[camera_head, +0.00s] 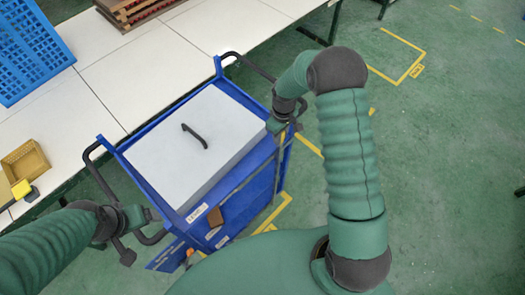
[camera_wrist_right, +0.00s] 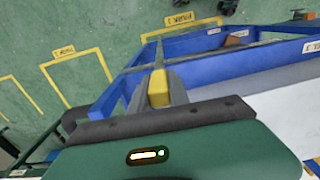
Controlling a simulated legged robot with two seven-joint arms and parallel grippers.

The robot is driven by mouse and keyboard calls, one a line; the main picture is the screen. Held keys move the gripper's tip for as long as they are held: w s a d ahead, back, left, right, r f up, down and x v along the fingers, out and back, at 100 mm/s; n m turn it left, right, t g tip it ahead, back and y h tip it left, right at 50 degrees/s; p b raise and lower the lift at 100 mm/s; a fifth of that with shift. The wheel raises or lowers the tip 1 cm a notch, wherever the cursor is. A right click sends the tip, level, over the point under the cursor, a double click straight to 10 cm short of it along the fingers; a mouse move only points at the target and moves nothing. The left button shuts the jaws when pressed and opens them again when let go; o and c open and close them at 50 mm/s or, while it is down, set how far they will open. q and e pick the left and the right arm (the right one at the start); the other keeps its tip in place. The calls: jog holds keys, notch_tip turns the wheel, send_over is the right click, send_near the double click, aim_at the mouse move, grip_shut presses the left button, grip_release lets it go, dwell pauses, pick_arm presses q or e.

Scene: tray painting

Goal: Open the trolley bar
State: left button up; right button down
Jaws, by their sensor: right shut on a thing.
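The blue trolley (camera_head: 262,160) stands beside the white table, with a grey lid and a black handle (camera_head: 195,136) on top. A thin grey trolley bar (camera_head: 245,180) runs along its right side, and it also shows in the wrist view (camera_wrist_right: 220,52). My right gripper (camera_head: 286,126) is at the bar's far end by the trolley's right corner. In the wrist view its jaws (camera_wrist_right: 159,88) are shut on the bar, with a yellow piece between them. My left gripper (camera_head: 130,243) is at the trolley's near left corner, beside its black side rail; its fingers are unclear.
White tables (camera_head: 135,75) run along the trolley's far left side, holding a blue crate (camera_head: 30,45), a small tan bin (camera_head: 25,162) and a wooden pallet (camera_head: 130,10). Green floor (camera_head: 450,150) with yellow markings is free to the right.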

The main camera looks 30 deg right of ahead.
jog(key=w+d, duration=0.2)
jog(key=d, duration=0.4)
jog(key=shift+w+d+b, duration=0.15)
jog(key=shift+d+b, duration=0.2)
jog(key=shift+b, duration=0.1)
jog(key=shift+r, duration=0.1)
jog(key=c, duration=1.3)
grip_release()
jog(key=shift+d, duration=0.15)
jog(key=shift+o, duration=0.3)
jog(key=shift+d, duration=0.1)
